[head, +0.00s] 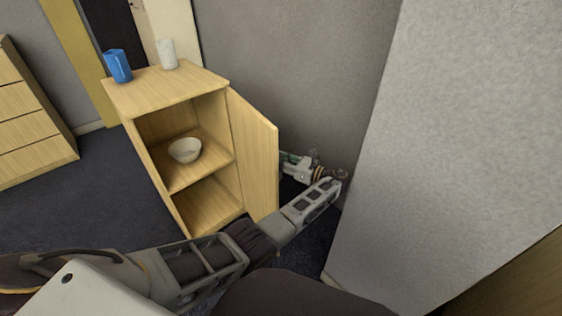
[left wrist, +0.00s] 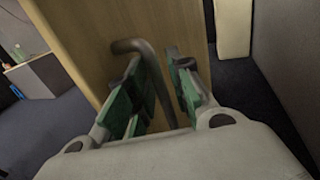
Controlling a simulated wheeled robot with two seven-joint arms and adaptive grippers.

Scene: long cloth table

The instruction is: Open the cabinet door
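The light-wood cabinet (head: 168,90) stands left of centre in the head view. Its door (head: 254,150) is swung wide open to the right, showing the shelves inside. My left arm reaches past the door, and the left gripper (head: 285,162) is partly hidden behind the door's outer face. In the left wrist view, the grey bar handle (left wrist: 147,52) on the door (left wrist: 90,40) runs down between the green-padded fingers of the left gripper (left wrist: 160,75). A gap shows between the handle and the right finger. My right gripper is not in view.
A blue mug (head: 118,66) and a white cup (head: 167,54) stand on the cabinet top. A pale bowl (head: 185,150) sits on the inner shelf. A grey wall (head: 450,140) stands close on the right. A drawer unit (head: 30,125) is at far left, with clear floor between.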

